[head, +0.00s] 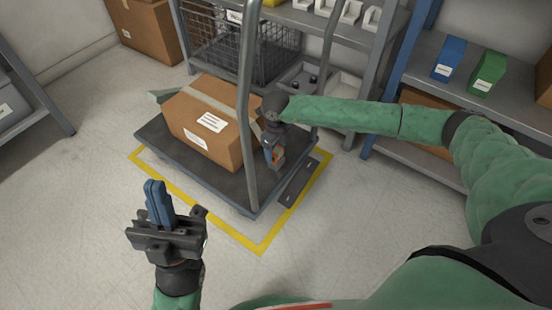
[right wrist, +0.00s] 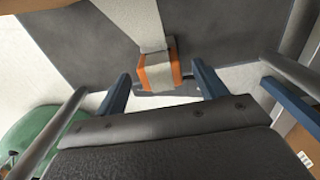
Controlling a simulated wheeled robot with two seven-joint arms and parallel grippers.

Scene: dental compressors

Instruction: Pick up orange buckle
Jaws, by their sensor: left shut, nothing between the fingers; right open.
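The orange buckle (right wrist: 158,72) is on a pale strap (right wrist: 148,22) in the right wrist view. It sits ahead of my right gripper (right wrist: 162,85), between the two blue fingers, which are open and apart from each other. In the head view the buckle shows as a small orange patch (head: 277,155) at my right gripper (head: 274,157), beside the cart's upright handle. Whether a finger touches the buckle cannot be told. My left gripper (head: 158,195) is shut and empty, its blue fingers pointing up, in front of the cart on the left.
A grey platform cart (head: 228,192) carries a cardboard box (head: 209,128) and stands inside a yellow floor outline (head: 262,247). Its metal handle (head: 248,100) rises close to my right gripper. Shelves with blue (head: 449,60) and green (head: 487,73) boxes stand right. Floor is clear at left.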

